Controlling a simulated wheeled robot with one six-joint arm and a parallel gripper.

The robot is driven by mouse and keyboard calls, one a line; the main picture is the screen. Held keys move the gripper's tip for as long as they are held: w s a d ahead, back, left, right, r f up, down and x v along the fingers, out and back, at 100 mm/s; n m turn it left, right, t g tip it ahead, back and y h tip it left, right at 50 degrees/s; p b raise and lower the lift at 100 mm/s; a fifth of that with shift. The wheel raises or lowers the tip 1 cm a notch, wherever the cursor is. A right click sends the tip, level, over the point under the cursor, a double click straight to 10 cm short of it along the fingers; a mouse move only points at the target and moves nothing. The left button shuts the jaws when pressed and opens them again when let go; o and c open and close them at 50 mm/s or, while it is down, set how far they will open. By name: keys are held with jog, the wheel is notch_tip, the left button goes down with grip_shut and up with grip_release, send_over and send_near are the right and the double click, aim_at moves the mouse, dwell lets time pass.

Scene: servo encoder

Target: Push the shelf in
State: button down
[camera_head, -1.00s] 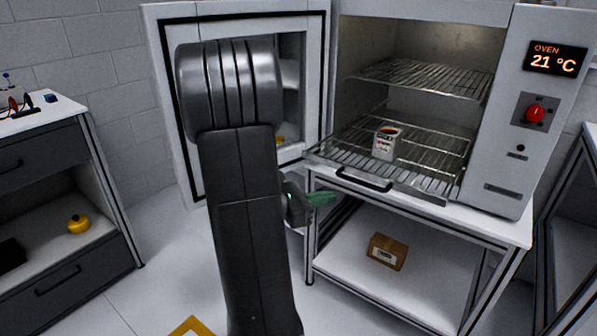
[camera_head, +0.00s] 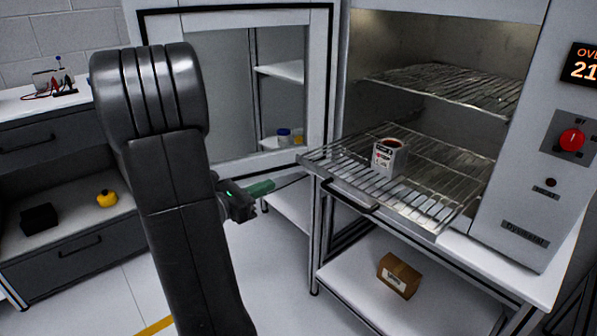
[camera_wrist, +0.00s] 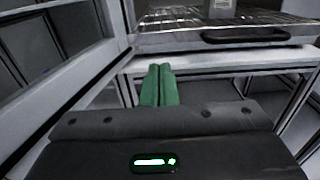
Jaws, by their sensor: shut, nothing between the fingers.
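The lower wire shelf (camera_head: 435,205) sticks out of the oven's open front, with a dark handle (camera_head: 347,197) on its front edge. My gripper (camera_head: 272,184) has green fingers that are shut and empty. It is left of the shelf's front edge, apart from the handle. In the wrist view the green fingertips (camera_wrist: 160,70) are together, below and left of the handle (camera_wrist: 245,35); the shelf front (camera_wrist: 165,40) lies beyond them.
The oven door (camera_head: 222,168) stands open at the left, behind my gripper. An upper wire shelf (camera_head: 450,88) is inside the oven. A brown box (camera_head: 399,275) lies on the stand's lower board. A drawer cabinet (camera_head: 60,232) is at far left, with clear floor between.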

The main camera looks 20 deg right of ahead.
aim_at(310, 167)
jog(key=b+x, duration=0.1)
jog(key=x, duration=1.1)
jog(key=shift+b, duration=0.35)
